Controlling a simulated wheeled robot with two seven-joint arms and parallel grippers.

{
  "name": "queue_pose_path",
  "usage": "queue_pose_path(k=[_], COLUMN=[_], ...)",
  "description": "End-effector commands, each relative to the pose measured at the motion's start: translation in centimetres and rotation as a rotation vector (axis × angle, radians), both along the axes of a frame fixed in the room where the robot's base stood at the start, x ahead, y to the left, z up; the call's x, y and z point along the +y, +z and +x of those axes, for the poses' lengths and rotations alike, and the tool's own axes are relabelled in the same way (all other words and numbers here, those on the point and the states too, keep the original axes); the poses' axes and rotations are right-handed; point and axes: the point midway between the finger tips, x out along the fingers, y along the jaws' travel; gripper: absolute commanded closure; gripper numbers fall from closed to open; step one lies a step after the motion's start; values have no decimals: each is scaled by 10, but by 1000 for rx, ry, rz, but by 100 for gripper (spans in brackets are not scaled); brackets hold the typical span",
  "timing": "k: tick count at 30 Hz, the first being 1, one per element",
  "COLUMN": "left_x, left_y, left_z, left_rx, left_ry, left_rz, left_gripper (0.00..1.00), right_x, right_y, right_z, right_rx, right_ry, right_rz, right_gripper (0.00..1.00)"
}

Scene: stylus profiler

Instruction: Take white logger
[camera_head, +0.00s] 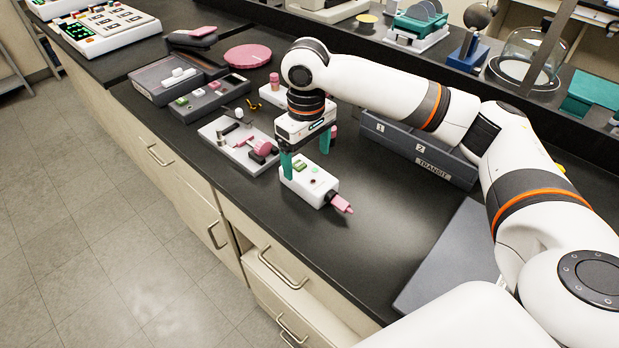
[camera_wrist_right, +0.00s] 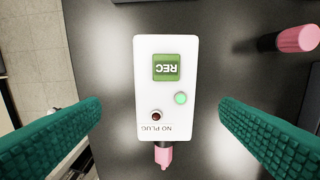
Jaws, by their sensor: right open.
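The white logger (camera_head: 309,184) lies on the black bench with a pink plug (camera_head: 342,204) at its near right end. In the right wrist view the logger (camera_wrist_right: 165,110) shows a green REC panel, a green light, a dark red button and "NO PLUG" lettering; the pink plug (camera_wrist_right: 163,156) is at its lower end. My right gripper (camera_head: 306,160) is open above the logger. Its green fingers are on either side of the logger, with gaps to both sides in the right wrist view (camera_wrist_right: 160,125). My left gripper is out of view.
A white tray (camera_head: 225,135) with small parts lies left of the logger. A grey TRANSIT box (camera_head: 440,165) stands behind my right arm. A pink disc (camera_head: 247,56) lies farther back. A grey panel (camera_head: 440,260) lies at right. The bench in front of the plug is clear.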

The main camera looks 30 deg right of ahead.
Motion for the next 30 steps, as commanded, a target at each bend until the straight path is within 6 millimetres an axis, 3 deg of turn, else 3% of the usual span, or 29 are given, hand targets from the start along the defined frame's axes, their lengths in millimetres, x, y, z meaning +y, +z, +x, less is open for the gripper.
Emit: queue_pose_path(k=[8, 16, 25, 26, 30], left_x=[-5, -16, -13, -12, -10], left_y=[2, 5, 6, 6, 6], left_z=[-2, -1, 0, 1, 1], left_rx=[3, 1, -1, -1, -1], left_ry=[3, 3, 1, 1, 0], left_rz=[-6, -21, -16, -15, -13], left_gripper=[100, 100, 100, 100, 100], right_x=[-2, -3, -3, -3, -3], right_y=[-24, -62, -68, -68, -68], right_z=[-1, -5, -4, -4, -4], right_rx=[2, 1, -1, -1, -1], right_ry=[-2, -1, 0, 0, 0], right_rz=[-2, -1, 0, 0, 0], right_gripper=[15, 15, 15, 16, 39])
